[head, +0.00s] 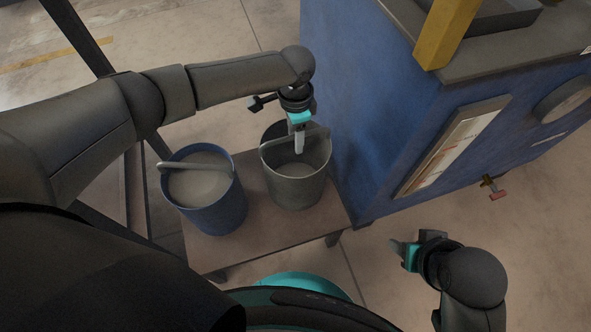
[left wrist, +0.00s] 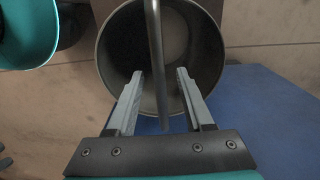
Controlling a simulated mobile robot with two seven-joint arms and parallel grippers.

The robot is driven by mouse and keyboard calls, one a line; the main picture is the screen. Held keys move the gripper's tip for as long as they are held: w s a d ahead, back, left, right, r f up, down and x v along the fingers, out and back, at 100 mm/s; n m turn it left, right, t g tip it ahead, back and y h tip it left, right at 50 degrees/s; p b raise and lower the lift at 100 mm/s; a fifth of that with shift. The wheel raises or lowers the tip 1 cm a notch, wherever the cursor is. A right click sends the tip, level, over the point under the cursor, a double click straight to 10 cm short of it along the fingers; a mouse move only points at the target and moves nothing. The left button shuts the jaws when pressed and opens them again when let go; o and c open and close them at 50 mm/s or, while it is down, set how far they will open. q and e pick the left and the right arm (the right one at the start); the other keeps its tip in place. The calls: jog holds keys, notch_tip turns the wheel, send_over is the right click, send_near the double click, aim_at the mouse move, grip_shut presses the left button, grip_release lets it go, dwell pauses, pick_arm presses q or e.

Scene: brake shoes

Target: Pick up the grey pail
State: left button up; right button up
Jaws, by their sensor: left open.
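The grey pail (head: 294,184) stands upright on a low brown bench, beside a blue pail. In the left wrist view I look down into the grey pail (left wrist: 112,70), and its raised handle (left wrist: 153,45) runs across the mouth. My left gripper (head: 299,150) is over the pail's mouth in the head view. In the left wrist view the left gripper (left wrist: 158,74) is open, with the lower end of the handle bar showing between its two fingers. Whether the fingers touch the handle I cannot tell. My right gripper (head: 402,252) is out to the right of the bench, away from the pails.
The blue pail (head: 219,209), with its own handle, stands left of the grey pail on the bench (head: 270,232). A large blue cabinet (head: 352,105) rises close behind and right of the grey pail. Open floor (head: 400,290) lies right of the bench.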

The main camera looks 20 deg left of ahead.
pick_arm(q)
jog(key=shift+f, duration=0.15)
jog(key=shift+f, duration=0.25)
dwell(0.7)
jog(key=shift+c, duration=0.4)
grip_shut()
jog(key=shift+r, duration=0.1)
dwell(0.8)
